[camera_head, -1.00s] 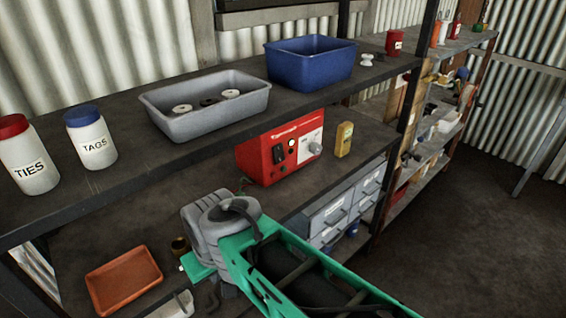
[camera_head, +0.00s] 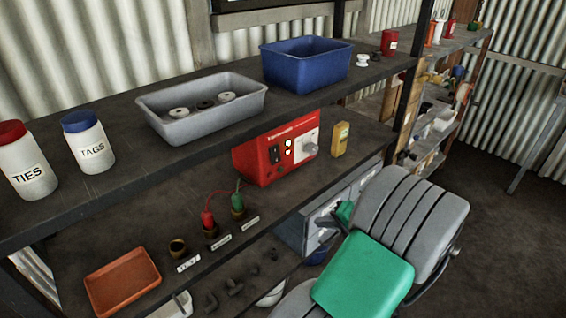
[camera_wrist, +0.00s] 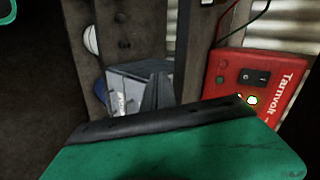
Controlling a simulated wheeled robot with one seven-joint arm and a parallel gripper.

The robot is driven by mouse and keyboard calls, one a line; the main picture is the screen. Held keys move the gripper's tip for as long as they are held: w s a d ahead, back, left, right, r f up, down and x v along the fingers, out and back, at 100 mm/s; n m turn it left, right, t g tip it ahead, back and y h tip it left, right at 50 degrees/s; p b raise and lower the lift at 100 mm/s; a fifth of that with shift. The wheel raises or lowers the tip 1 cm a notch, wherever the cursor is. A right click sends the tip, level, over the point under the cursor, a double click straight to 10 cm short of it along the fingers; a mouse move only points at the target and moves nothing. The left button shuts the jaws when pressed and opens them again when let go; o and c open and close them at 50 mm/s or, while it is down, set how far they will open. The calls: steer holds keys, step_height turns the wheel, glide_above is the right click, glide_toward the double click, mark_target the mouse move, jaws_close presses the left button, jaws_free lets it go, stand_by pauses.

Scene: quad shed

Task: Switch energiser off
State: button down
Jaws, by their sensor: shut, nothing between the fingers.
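The energiser (camera_head: 275,150) is a red box with a pale dial panel, standing on the middle shelf. Its black rocker switch (camera_head: 276,155) is on the front face, beside two small lit lamps. In the wrist view the energiser (camera_wrist: 284,68) is at the right edge, with the black switch (camera_wrist: 257,78) in sight; I cannot tell which way it is tipped. My gripper (camera_head: 330,221) is shut and empty, in front of the shelf, below and right of the energiser and apart from it. In the wrist view its dark fingers (camera_wrist: 158,92) rise above my green hand housing.
Red and green leads run to terminals (camera_head: 210,228) left of the energiser. A yellow box (camera_head: 340,139) stands to its right. Grey drawers (camera_head: 291,234) are below, close behind my gripper. The upper shelf carries a grey tray (camera_head: 160,123) and blue tub (camera_head: 307,69).

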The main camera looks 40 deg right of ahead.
mark_target(277, 160)
steer(key=w+d+r+m+t, duration=0.1)
steer(key=w+r+t, duration=0.1)
steer(key=r, duration=0.4)
steer(key=w+r+m+t, duration=0.2)
steer(key=w+r+t, duration=0.1)
steer(key=r, duration=0.4)
steer(key=shift+w+d, duration=0.3)
steer(key=shift+d, duration=0.1)
steer(key=p+x, duration=0.1)
steer(key=x, duration=0.6)
steer(key=p+x, duration=0.1)
steer(key=x, duration=0.6)
steer(key=shift+d+p, duration=0.25)
steer(key=shift+p, duration=0.15)
steer(key=shift+w, duration=0.1)
